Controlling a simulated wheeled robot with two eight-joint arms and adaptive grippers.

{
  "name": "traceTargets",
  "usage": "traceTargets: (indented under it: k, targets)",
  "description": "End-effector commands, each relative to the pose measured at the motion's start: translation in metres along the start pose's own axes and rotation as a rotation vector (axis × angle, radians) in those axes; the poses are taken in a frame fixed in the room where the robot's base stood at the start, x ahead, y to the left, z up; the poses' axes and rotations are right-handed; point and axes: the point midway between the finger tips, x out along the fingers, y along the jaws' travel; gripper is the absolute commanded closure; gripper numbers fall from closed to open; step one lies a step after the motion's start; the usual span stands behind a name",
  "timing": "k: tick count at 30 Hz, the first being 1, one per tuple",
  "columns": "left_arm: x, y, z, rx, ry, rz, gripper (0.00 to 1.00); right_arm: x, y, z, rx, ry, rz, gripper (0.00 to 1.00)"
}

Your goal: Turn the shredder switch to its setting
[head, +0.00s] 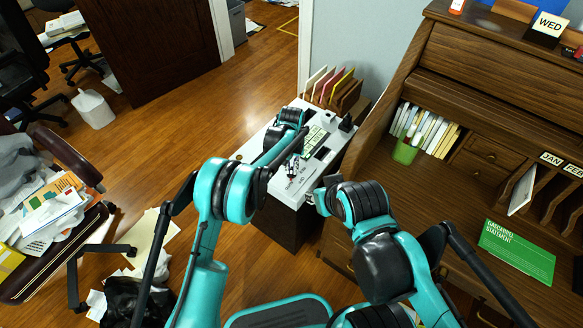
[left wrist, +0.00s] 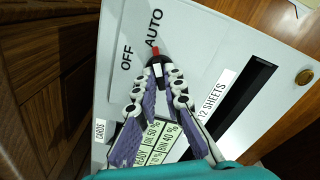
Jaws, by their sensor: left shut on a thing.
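The shredder (head: 250,150) is a white-topped, dark-bodied unit beside the desk; its light grey top (left wrist: 215,50) fills much of the left wrist view. The shredder switch (left wrist: 157,70) is a small dark knob with a red mark, by the printed words OFF and AUTO. The red mark points up the picture, close to the start of AUTO. My left gripper (head: 292,170) is over the shredder top; in the left wrist view its fingertips (left wrist: 157,78) are shut on the switch, partly hiding it. My right gripper (head: 322,192) is near the shredder's right edge, its fingers unclear.
A slot (left wrist: 245,95) and a panel of green-white labels (left wrist: 155,145) are on the shredder top. A wooden roll-top desk (head: 480,110) stands close at the right. Colored folders (head: 332,88) are behind the shredder. A chair piled with papers (head: 45,215) is at the left.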

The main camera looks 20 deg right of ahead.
Motion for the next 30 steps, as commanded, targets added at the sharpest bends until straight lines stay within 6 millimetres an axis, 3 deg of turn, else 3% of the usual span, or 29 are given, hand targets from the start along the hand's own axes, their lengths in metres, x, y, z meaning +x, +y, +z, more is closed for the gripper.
traceTargets:
  k: [11, 30]
  targets:
    - [-0.0006, 0.0, -0.0001, -0.168, 0.0, 0.0, 1.0, -0.003, 0.0, -0.0021, 0.0, 0.0, 0.0, 0.68]
    - [-0.0008, 0.0, -0.0003, -0.749, 0.001, 0.0, 1.0, -0.0091, 0.0, -0.0064, 0.0, 0.0, 0.0, 0.68]
